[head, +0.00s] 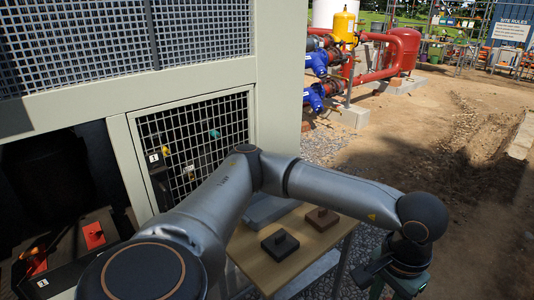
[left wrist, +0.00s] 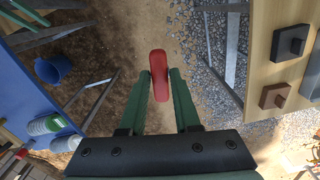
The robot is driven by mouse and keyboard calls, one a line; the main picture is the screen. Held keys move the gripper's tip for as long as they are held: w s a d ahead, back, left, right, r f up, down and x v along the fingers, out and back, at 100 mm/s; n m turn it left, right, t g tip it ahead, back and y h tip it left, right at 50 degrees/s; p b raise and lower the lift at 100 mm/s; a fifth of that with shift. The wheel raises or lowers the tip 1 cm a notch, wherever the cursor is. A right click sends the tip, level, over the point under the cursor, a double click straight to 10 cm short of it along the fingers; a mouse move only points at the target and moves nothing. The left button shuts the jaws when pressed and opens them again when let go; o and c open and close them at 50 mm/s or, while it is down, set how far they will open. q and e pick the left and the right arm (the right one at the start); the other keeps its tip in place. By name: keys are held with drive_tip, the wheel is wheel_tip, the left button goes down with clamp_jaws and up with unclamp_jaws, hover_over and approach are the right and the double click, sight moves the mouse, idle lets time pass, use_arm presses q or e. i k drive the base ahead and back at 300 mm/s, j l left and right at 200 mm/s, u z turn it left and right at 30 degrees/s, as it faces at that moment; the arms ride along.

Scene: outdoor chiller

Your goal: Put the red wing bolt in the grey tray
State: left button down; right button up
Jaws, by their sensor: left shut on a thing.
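My left gripper (left wrist: 161,80) is shut on the red wing bolt (left wrist: 158,63), which shows as a long rounded red piece between the green fingertips in the left wrist view. In the head view the left wrist hangs at the lower right, off the table's right side; the bolt cannot be made out there. The grey tray (head: 266,211) sits on the wooden table (head: 253,262), partly hidden behind my left arm. The held bolt is apart from the tray. My right gripper is not in view.
A black block (head: 280,244) and a brown block (head: 322,219), each with a knob, stand on the table beside the tray. The chiller cabinet with a mesh door (head: 195,145) rises behind. In the left wrist view a blue table (left wrist: 35,110) and blue bucket (left wrist: 52,68) are left.

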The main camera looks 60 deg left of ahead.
sight(259, 215)
drive_tip(key=k+j, duration=0.2)
drive_tip(key=j, duration=0.2)
drive_tip(key=k+j, duration=0.2)
drive_tip(key=j, duration=0.2)
drive_tip(key=k+j, duration=0.15)
drive_tip(key=j, duration=0.25)
